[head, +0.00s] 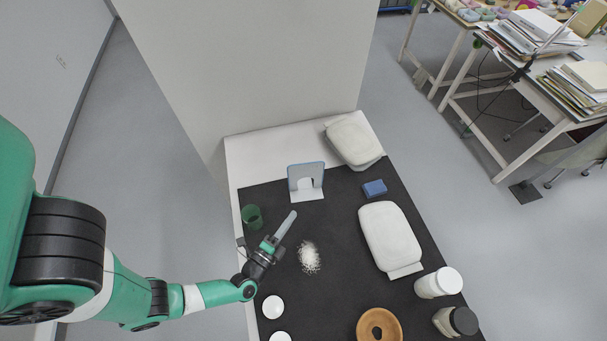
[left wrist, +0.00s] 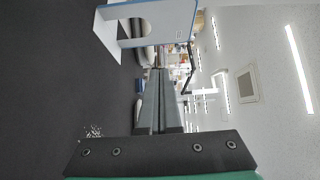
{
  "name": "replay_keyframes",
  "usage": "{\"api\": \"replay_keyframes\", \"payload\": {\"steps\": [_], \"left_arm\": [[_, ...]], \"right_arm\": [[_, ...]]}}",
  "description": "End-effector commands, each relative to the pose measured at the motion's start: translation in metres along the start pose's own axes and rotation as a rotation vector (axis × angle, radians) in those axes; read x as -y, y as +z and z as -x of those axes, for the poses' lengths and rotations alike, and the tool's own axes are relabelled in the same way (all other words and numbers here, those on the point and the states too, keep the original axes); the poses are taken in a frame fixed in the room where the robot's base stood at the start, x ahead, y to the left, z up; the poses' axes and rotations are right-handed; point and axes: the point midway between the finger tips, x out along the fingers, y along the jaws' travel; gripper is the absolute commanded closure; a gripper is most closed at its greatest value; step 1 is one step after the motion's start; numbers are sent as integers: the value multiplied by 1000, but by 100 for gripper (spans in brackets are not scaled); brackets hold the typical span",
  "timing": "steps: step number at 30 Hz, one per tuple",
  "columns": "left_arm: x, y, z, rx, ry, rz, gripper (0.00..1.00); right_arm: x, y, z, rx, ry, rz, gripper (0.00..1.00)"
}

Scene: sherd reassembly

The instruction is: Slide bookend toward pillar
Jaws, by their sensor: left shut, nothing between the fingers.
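The bookend (head: 306,171), a blue-grey upright plate with an arched cutout and a white foot, stands at the far part of the black mat. In the left wrist view the bookend (left wrist: 165,10) shows at the top, beyond my fingertips. The white pillar (head: 260,70) rises behind the table's back edge, with a strip of white table between it and the mat. My left gripper (head: 291,216) is shut and empty, its fingers pointing at the bookend from the near side, with a small gap visible in the head view. The shut fingers (left wrist: 159,75) show in the left wrist view.
A green cup (head: 252,216) stands left of my gripper; white grains (head: 309,257) lie to its right. A blue block (head: 374,188) and a white bag (head: 390,237) lie right of the bookend. Another bag (head: 352,139) lies behind.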

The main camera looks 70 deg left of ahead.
Motion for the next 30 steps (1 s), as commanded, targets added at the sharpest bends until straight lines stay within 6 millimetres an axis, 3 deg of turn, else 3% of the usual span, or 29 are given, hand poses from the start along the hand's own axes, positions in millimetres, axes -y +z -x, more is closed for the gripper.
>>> {"api": "replay_keyframes", "payload": {"steps": [8, 20, 21, 30], "left_arm": [[-4, 1, -19, 6, -3, 3, 100], [-5, 2, -103, 4, -4, 2, 100], [-8, 9, -108, 7, -4, 3, 100], [-3, 29, -128, 1, -3, 1, 100]], "right_arm": [[0, 8, 8, 1, 0, 0, 50], [0, 29, 31, 1, 0, 0, 50], [0, 34, 37, 1, 0, 0, 50], [0, 46, 50, 1, 0, 0, 50]]}}
